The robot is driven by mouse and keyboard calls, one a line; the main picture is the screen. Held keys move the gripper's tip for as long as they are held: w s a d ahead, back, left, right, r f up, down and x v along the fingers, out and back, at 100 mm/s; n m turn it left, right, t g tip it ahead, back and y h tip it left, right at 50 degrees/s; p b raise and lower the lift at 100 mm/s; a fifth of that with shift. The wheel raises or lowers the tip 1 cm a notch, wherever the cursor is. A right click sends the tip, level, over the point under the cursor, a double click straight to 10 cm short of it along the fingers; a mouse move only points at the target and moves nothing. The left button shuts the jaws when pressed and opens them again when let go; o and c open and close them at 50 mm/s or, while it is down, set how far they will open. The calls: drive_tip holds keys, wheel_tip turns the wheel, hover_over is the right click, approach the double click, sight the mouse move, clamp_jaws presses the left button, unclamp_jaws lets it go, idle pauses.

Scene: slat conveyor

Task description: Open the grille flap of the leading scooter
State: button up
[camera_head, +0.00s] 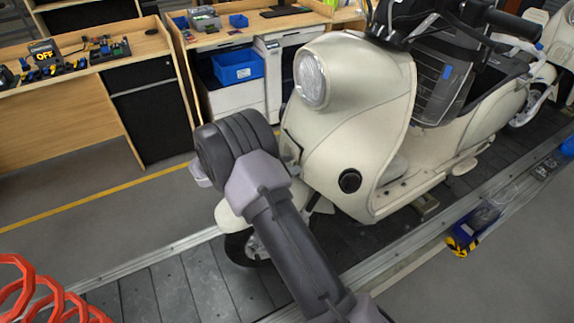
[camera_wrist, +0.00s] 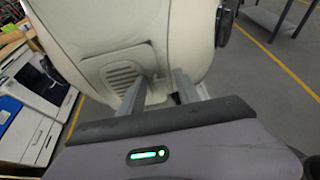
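The leading scooter (camera_head: 365,120) is cream, with a round headlight, and stands upright on the slat conveyor. Its grille flap (camera_wrist: 122,74), a cream slotted panel on the front, shows in the wrist view, just left of my fingers. It looks flush with the body there, though its lower right edge is close to or behind my left finger. My gripper (camera_wrist: 158,90) is open, its two grey fingers apart with nothing clearly between them. Whether a finger touches the flap I cannot tell. In the head view my arm covers the front of the scooter, and the grille is hidden.
The conveyor's dark slats (camera_head: 165,290) run under the scooter between metal rails. A second scooter (camera_head: 557,45) stands behind it. Workbenches (camera_head: 62,120) with tools and a white printer (camera_head: 232,95) line the back. A red coiled hose (camera_head: 45,295) is at the lower left.

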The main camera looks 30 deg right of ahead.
clamp_jaws()
idle(1.4)
